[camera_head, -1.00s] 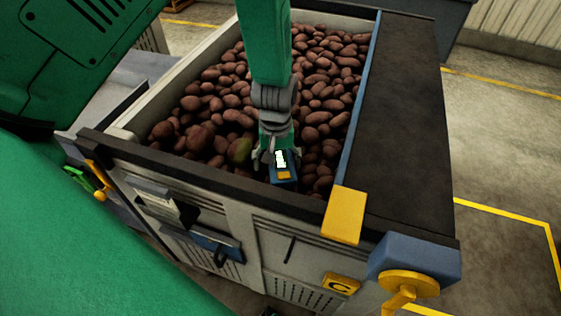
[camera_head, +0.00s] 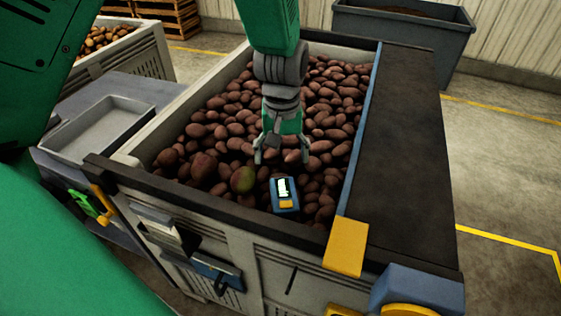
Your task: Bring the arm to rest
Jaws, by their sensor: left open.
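My left gripper (camera_head: 282,156) hangs from the green and grey arm at the top of the head view. Its two fingers are spread apart and hold nothing that I can see. It is over the brown potatoes (camera_head: 213,122) in the large bin (camera_head: 208,82). A small blue device (camera_head: 284,205) with a lit screen and a yellow patch lies on the potatoes, nearer to me than the gripper and apart from it. A greenish potato (camera_head: 243,180) lies left of the device. My right gripper is not in view.
A dark belt (camera_head: 409,140) with a blue edge runs along the bin's right side. A yellow block (camera_head: 346,246) is at its near end. An empty grey tray (camera_head: 100,128) stands left. A grey container (camera_head: 405,35) and wooden pallets (camera_head: 165,14) stand behind. Floor is clear at right.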

